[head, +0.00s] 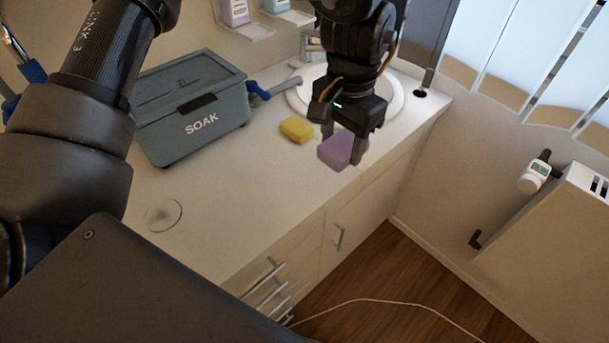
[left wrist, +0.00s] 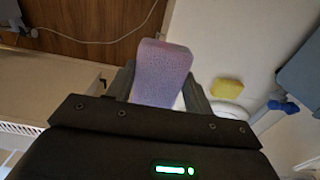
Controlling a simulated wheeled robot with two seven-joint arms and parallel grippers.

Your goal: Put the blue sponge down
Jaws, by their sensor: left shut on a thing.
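My left gripper (head: 345,142) points down over the front part of the counter, shut on a purple sponge (head: 337,153). No sponge in view is plainly blue; the held one looks purple or lilac. In the left wrist view the purple sponge (left wrist: 161,73) sits between the two fingers of the left gripper (left wrist: 160,88). I cannot tell whether its underside touches the counter (head: 240,205). A yellow sponge (head: 297,129) lies on the counter just left of it, apart; it also shows in the left wrist view (left wrist: 227,88). My right gripper is out of view.
A grey lidded box marked SOAK (head: 195,125) stands left on the counter, with a blue-handled object (head: 258,91) beside it. A round sink (head: 393,103) is behind the gripper. The counter's front edge is close to the held sponge. Bare counter lies front left, around a round disc (head: 163,215).

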